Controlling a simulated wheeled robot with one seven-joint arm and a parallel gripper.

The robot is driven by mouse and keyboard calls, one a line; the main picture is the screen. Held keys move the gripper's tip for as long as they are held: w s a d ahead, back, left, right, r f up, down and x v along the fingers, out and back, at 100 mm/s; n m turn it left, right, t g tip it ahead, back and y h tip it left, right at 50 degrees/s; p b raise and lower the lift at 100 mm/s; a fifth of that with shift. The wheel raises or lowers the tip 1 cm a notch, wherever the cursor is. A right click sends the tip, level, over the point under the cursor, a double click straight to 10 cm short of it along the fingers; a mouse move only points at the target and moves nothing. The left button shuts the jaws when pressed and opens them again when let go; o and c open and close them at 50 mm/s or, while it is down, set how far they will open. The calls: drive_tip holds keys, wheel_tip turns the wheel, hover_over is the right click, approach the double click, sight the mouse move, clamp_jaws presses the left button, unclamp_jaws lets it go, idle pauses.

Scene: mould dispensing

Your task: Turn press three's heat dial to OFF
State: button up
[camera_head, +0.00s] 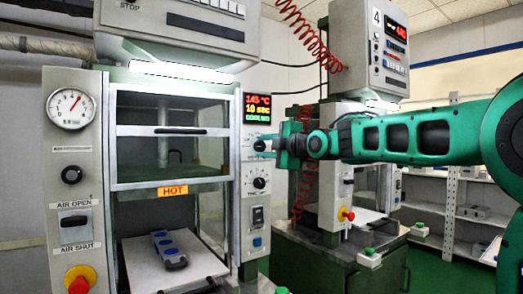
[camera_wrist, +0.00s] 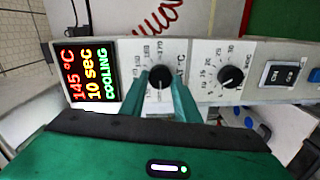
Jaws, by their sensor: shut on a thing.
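The press in front, whose number is out of view, has a grey control strip on its right side. Its display (camera_head: 258,109) reads 145 °C, 10 sec and COOLING; it also shows in the wrist view (camera_wrist: 90,77). The heat dial (camera_wrist: 160,72) is a black knob on a white plate with a °C scale. My gripper (camera_wrist: 160,84) is shut on this dial, with one green finger on each side. In the head view my gripper (camera_head: 268,146) reaches the strip from the right and mostly hides the dial. The dial's pointer and any OFF mark are not clear.
A seconds dial (camera_wrist: 231,76) sits beside the heat dial, below it in the head view (camera_head: 259,183). An ON/OFF rocker (camera_wrist: 280,75) follows. A HOT label (camera_head: 173,191) marks the press. Press four (camera_head: 389,45) stands behind my arm, with a red coiled hose (camera_head: 305,35).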

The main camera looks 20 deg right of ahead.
drive_tip(key=o, duration=1)
drive_tip(key=shift+o, duration=0.2)
drive_tip(key=shift+s, duration=0.1)
drive_tip(key=v, duration=1)
drive_tip(key=shift+s, duration=0.3)
drive_tip(key=shift+d, duration=0.1)
drive_tip(key=s+d+f+m+g+h, duration=0.2)
drive_tip(key=s+d+f+m, duration=0.2)
drive_tip(key=f, duration=0.4)
drive_tip(key=s+d+f+m+g+h, duration=0.2)
drive_tip(key=s+d+f+m+g, duration=0.15)
drive_tip(key=f, duration=0.55)
drive_tip(key=s+d+f+m+g+h, duration=0.1)
drive_tip(key=s+d+f+m+g, duration=0.1)
drive_tip(key=s+d+f+m, duration=0.45)
drive_tip(key=s+f+m+g, duration=0.4)
drive_tip(key=s+f+m, duration=0.2)
drive_tip(key=s+f, duration=0.4)
drive_tip(key=s+f+m+g, duration=0.5)
drive_tip(key=s+f, duration=0.5)
drive_tip(key=s, duration=0.5)
drive_tip(key=shift+m, duration=0.6)
